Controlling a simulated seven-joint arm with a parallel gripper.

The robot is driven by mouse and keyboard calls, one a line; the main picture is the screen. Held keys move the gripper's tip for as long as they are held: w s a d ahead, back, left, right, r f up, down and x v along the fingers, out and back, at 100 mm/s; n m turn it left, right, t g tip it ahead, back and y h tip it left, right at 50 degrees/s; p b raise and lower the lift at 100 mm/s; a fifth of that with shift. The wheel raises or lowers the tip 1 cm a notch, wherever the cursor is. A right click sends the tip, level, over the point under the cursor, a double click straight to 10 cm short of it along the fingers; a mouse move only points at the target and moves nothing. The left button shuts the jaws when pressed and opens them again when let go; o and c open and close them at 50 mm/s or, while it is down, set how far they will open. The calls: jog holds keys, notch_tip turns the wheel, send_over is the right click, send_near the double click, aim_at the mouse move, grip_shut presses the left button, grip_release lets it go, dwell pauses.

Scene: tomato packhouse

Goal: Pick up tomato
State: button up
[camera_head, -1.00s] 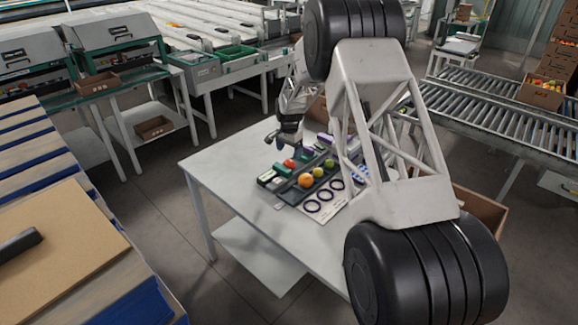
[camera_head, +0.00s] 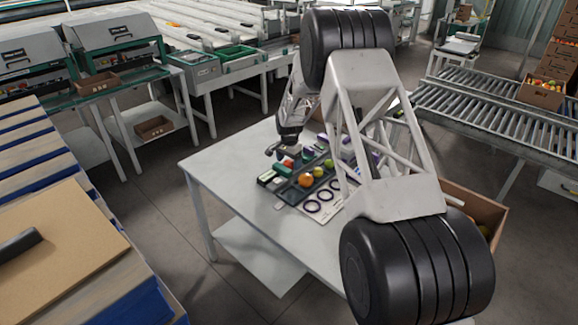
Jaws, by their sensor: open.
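A small red tomato (camera_head: 289,163) sits at the far left part of a dark tray (camera_head: 291,194) on the white table. An orange-red tomato (camera_head: 305,180) lies nearer in the tray, with a yellow-green one (camera_head: 318,172) and a green one (camera_head: 329,163) to its right. My gripper (camera_head: 276,153) is open, just above and to the left of the small red tomato, and partly overlaps it in this view. I cannot tell whether it touches it. My arm hides part of the table's right side.
A white sheet with dark rings (camera_head: 312,206) lies in front of the tray. The white table (camera_head: 215,168) is bare at the left. A cardboard box (camera_head: 487,210) stands at the right behind my arm. A roller conveyor (camera_head: 490,112) runs farther back.

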jog(key=shift+f, duration=0.65)
jog(key=shift+c, duration=0.3)
jog(key=c, duration=0.7)
